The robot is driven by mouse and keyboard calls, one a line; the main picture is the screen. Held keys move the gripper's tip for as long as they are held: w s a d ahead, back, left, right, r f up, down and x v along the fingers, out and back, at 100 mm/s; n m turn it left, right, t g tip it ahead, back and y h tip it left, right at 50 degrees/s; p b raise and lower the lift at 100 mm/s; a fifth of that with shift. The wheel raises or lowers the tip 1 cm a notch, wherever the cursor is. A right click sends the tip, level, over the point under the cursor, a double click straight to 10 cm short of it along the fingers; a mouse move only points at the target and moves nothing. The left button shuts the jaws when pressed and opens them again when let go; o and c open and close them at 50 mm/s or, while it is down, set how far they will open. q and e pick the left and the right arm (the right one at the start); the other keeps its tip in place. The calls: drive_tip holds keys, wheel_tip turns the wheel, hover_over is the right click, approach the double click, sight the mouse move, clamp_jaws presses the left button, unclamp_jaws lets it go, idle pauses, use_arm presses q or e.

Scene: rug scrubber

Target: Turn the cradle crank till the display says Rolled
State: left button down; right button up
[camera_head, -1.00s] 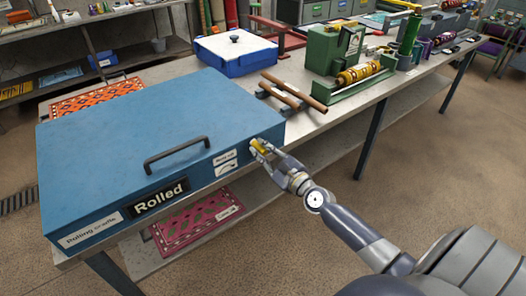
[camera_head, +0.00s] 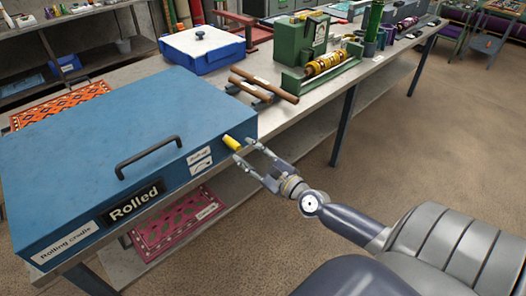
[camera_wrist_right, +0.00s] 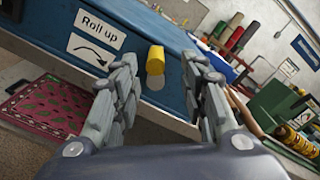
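The rolling cradle (camera_head: 75,140) is a big blue box on the workbench with a dark handle on its lid. Its display (camera_head: 135,202) reads "Rolled". The yellow crank grip (camera_head: 232,142) sticks out of the box's right front side, beside a "Roll up" label with a curved arrow (camera_wrist_right: 91,51). My right gripper (camera_head: 243,152) is open just off the crank. In the right wrist view the yellow grip (camera_wrist_right: 155,60) stands beyond and between the spread fingers (camera_wrist_right: 160,85), apart from them. My left gripper is not in view.
Wooden rollers (camera_head: 265,88), a blue and white box (camera_head: 204,48) and a green machine (camera_head: 312,45) stand on the bench (camera_head: 290,115) behind. A pink patterned rug (camera_head: 178,222) lies on the lower shelf. The floor on the right is clear.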

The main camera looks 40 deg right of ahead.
drive_tip(key=s, duration=0.6)
drive_tip(key=shift+d, duration=0.25)
drive_tip(key=shift+s, duration=0.1)
drive_tip(key=s+f+n+g+h, duration=0.1)
drive_tip(key=s+f+n+g, duration=0.3)
drive_tip(key=f, duration=0.8)
drive_tip(key=s+d+f+n+g, duration=0.1)
drive_tip(key=s+f+n, duration=0.4)
drive_tip(key=f, duration=0.7)
drive_tip(key=s+f+n+g+h, duration=0.1)
drive_tip(key=s+f+n+g, duration=0.4)
drive_tip(key=f, duration=0.7)
drive_tip(key=s+a+f+n+g, duration=0.2)
drive_tip(key=s+a+f+n, duration=0.2)
drive_tip(key=s, duration=0.4)
drive_tip(key=s+a+f+n+g, duration=0.2)
drive_tip(key=s+a+f+n, duration=0.3)
drive_tip(key=s+f+n, duration=0.2)
drive_tip(key=s+a+f+n+g, duration=0.3)
drive_tip(key=s+a+f+n, duration=0.2)
drive_tip(key=s+f, duration=0.3)
drive_tip(key=s, duration=0.2)
drive_tip(key=shift+s+y, duration=0.3)
drive_tip(key=shift+y, duration=0.1)
